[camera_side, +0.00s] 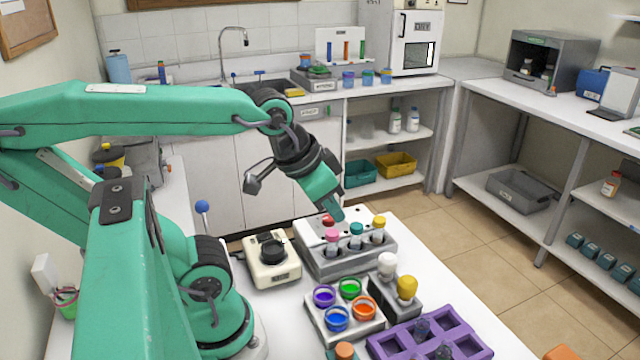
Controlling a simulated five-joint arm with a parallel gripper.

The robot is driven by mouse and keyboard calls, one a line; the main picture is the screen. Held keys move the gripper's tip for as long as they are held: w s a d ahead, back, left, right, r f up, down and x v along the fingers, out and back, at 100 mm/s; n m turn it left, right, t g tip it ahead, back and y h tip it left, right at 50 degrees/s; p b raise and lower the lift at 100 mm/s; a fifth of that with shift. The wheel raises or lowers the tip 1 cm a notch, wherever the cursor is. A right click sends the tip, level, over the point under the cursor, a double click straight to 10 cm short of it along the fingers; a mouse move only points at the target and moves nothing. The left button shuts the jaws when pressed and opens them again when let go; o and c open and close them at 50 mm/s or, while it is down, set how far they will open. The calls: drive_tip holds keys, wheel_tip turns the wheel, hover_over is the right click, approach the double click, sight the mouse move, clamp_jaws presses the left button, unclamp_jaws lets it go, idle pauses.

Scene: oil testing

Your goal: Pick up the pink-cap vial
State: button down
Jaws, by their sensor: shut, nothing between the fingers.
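The pink-cap vial (332,239) stands upright at the left of the front row in the grey rack (345,263) on the white bench. A teal-cap vial (356,235) and a yellow-cap vial (379,229) stand to its right in the same rack, and a red cap (328,220) shows behind it. My gripper (336,214) is shut and empty. It points down over the back of the rack, just above and behind the pink cap in the picture. Its exact distance from the caps is hard to tell.
A cream mixer (271,260) stands left of the rack. In front are a tray of coloured pots (345,312), a small grey holder with white and yellow-topped bottles (398,296), and a purple rack (430,337). The bench right of the rack is fairly clear.

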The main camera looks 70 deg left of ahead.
idle(0.4)
drive_tip(key=c, duration=1)
unclamp_jaws()
drive_tip(key=shift+c, duration=0.2)
drive_tip(key=shift+w, duration=0.1)
